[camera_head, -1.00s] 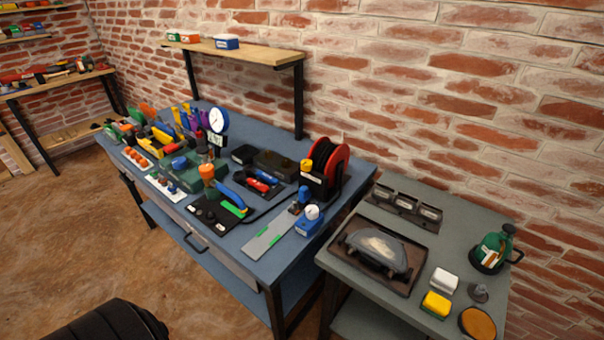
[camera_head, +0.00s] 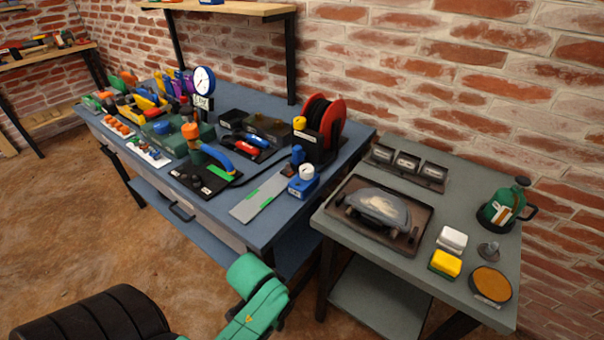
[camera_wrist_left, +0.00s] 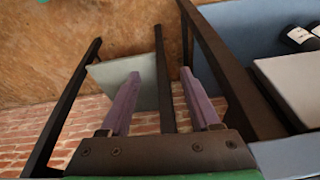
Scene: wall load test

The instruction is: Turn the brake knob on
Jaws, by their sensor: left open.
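No part is readably marked as the brake knob. A small blue box with a white round knob (camera_head: 306,172) stands at the right front of the blue workbench (camera_head: 213,215), beside a flat grey plate with green marks (camera_head: 260,195). A green unit with a blue-and-orange knob (camera_head: 190,131) stands further left on the bench. Which way any knob is turned is too small to tell. My left gripper (camera_wrist_left: 161,74) shows in the left wrist view with two purple fingers apart and nothing between them. It touches no knob there. My right gripper is not in view.
A red reel (camera_head: 323,122) stands at the bench's back right. A grey side table (camera_head: 345,235) holds a dark tray, a yellow block (camera_head: 446,263) and a green can (camera_head: 505,205). Tools crowd the bench's left half.

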